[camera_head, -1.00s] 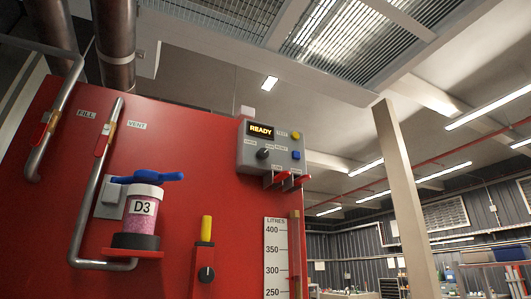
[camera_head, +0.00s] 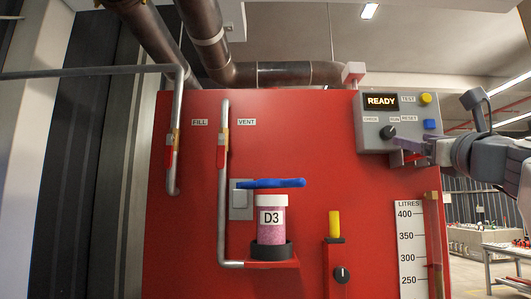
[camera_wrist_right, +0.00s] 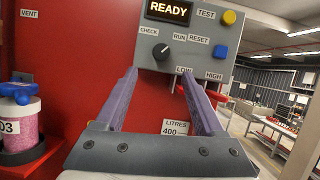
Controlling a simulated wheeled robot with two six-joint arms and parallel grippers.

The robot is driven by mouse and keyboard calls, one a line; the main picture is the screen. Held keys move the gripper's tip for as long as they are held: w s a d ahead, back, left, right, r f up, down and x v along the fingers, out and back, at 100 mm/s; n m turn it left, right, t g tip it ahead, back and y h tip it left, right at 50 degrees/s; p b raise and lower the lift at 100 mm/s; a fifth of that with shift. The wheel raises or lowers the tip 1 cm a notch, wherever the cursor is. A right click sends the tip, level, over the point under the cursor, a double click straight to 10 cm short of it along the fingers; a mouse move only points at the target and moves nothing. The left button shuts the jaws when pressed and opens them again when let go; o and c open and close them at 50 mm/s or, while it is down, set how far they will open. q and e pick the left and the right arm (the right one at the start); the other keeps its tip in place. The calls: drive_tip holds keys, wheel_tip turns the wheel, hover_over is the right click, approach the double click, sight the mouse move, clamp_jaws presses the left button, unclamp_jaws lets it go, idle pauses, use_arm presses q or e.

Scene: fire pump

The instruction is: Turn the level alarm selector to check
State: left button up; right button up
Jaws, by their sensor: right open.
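The level alarm selector (camera_head: 388,132) is a small black knob on the grey control box (camera_head: 372,145), between the CHECK and RUN labels. In the right wrist view the knob (camera_wrist_right: 160,51) has a light mark that seems to point up and right, toward RUN. My right gripper (camera_head: 404,144) comes in from the right in front of the box. Its purple fingers (camera_wrist_right: 158,74) are open and empty, with their tips just below the knob in the right wrist view. I cannot tell whether they touch the box. My left gripper is not in view.
The box also carries a lit READY display (camera_head: 381,101), a yellow TEST button (camera_head: 426,99) and a blue RESET button (camera_head: 430,124). Red levers (camera_head: 399,158) sit under it. The red tank panel (camera_head: 330,180) holds a D3 jar (camera_head: 271,228) and pipes.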

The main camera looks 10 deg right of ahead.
sight(391, 133)
drive_tip(key=p+x, duration=0.5)
drive_tip(key=x, duration=0.4)
drive_tip(key=shift+d+r, duration=0.15)
drive_tip(key=shift+r, duration=0.1)
drive_tip(key=shift+w+d+r+p, duration=0.1)
drive_tip(key=shift+w+p, duration=0.25)
drive_tip(key=shift+w, duration=0.15)
clamp_jaws()
